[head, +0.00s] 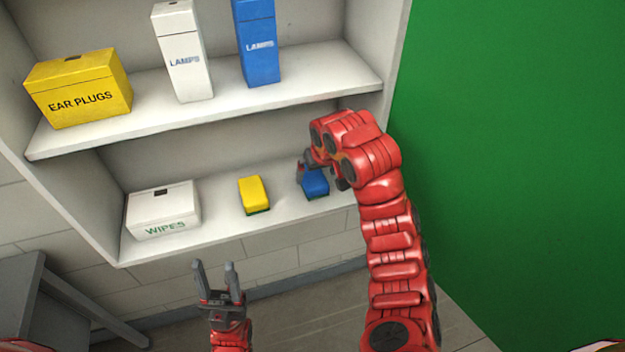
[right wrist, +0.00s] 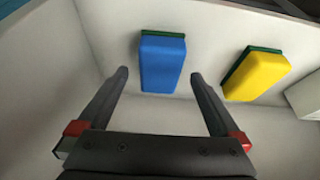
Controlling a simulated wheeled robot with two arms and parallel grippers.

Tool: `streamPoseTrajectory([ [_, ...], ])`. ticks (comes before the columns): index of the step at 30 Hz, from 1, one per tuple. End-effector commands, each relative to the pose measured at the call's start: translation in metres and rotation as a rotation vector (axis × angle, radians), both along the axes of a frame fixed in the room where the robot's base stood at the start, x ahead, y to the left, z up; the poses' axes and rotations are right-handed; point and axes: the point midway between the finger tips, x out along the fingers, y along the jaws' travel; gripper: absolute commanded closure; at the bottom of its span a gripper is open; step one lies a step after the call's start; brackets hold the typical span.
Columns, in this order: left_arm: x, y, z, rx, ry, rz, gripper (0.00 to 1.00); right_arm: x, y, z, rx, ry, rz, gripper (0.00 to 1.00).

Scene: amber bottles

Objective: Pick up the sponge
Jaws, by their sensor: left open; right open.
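A blue sponge (head: 316,185) with a dark green layer lies on the lower shelf at the right, partly hidden by my right gripper. A yellow sponge (head: 253,194) with a green layer lies to its left. My right gripper (head: 322,177) is open at the blue sponge. In the right wrist view the blue sponge (right wrist: 162,64) shows between and beyond the two fingertips (right wrist: 158,75), not gripped. The yellow sponge (right wrist: 256,74) is outside the fingers there. My left gripper (head: 216,266) is open and empty, low in front of the shelf.
A white wipes box (head: 162,212) stands at the left of the lower shelf (head: 225,220). The upper shelf (head: 140,115) above holds a yellow ear plugs box (head: 78,88), a white lamps box (head: 181,52) and a blue lamps box (head: 257,42). The cabinet's right wall is close to my right arm.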

Motion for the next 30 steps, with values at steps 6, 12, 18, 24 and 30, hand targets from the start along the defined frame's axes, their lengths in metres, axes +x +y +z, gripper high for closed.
streamPoseTrajectory([
  [6,0.000,0.000,-0.001,0.000,0.000,0.000,0.50,0.009,0.006,0.000,-0.003,0.003,0.006,0.00],
  [12,0.000,0.000,0.020,0.000,0.000,0.000,0.50,0.019,0.009,-0.028,-0.004,0.007,0.003,0.00],
  [18,0.000,0.000,0.026,0.000,0.000,0.000,0.50,0.026,0.011,-0.044,-0.002,0.001,0.004,0.00],
  [24,0.000,0.000,0.025,0.000,0.000,0.000,0.50,0.027,0.011,-0.047,-0.003,0.001,0.002,0.00],
  [30,0.000,0.000,0.025,0.000,0.000,0.000,0.50,0.027,0.011,-0.047,-0.003,0.001,0.002,0.27],
])
